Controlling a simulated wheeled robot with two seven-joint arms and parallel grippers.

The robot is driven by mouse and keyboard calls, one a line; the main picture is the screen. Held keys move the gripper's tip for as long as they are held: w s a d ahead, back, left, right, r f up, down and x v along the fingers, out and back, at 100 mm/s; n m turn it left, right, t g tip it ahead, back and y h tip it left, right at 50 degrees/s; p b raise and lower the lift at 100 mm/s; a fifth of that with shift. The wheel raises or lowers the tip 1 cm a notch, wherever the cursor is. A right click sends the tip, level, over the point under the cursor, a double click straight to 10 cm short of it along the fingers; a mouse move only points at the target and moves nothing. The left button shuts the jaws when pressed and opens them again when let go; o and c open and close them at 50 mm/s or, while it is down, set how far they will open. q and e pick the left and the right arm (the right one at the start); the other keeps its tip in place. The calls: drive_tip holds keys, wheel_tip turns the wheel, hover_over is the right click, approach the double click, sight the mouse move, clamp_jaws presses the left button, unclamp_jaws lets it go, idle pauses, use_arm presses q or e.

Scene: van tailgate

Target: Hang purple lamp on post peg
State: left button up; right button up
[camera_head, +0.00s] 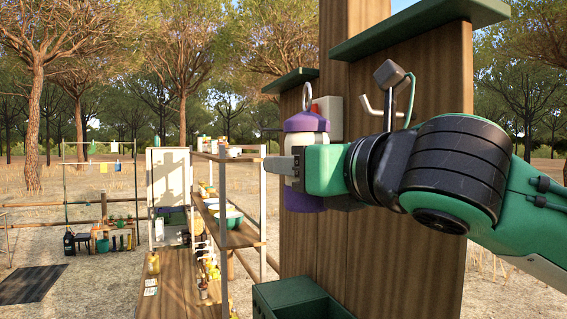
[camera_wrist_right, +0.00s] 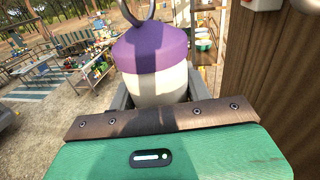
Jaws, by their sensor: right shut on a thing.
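The purple lamp (camera_head: 306,123) has a purple cap and base, a pale body and a grey ring on top. It is upright beside the wooden post (camera_head: 380,250), with the ring free. A pale hook-like peg (camera_head: 368,106) sticks out of the post's face, right of the lamp. A small dark peg (camera_head: 269,129) shows at the post's left edge. My left gripper is out of view.
Green ledges (camera_head: 420,28) jut from the upper post, and a green box (camera_head: 300,300) is at its lower front. A white box with red (camera_head: 328,115) is just behind the lamp. A shelf rack (camera_head: 235,238) with bowls stands left.

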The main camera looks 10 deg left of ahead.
drive_tip(key=shift+s+d+r, duration=0.1)
drive_tip(key=shift+s+d, duration=0.05)
drive_tip(key=shift+d, duration=0.45)
drive_tip(key=shift+s+d+r, duration=0.1)
drive_tip(key=shift+d, duration=0.45)
drive_tip(key=shift+w+d, duration=0.1)
drive_tip(key=shift+d, duration=0.1)
drive_tip(key=w+d+f, duration=0.2)
drive_tip(key=w+d, duration=0.3)
drive_tip(key=d, duration=0.1)
drive_tip(key=shift+f, duration=0.15)
drive_tip(key=shift+w, duration=0.1)
idle(0.4)
drive_tip(key=o, duration=1.2)
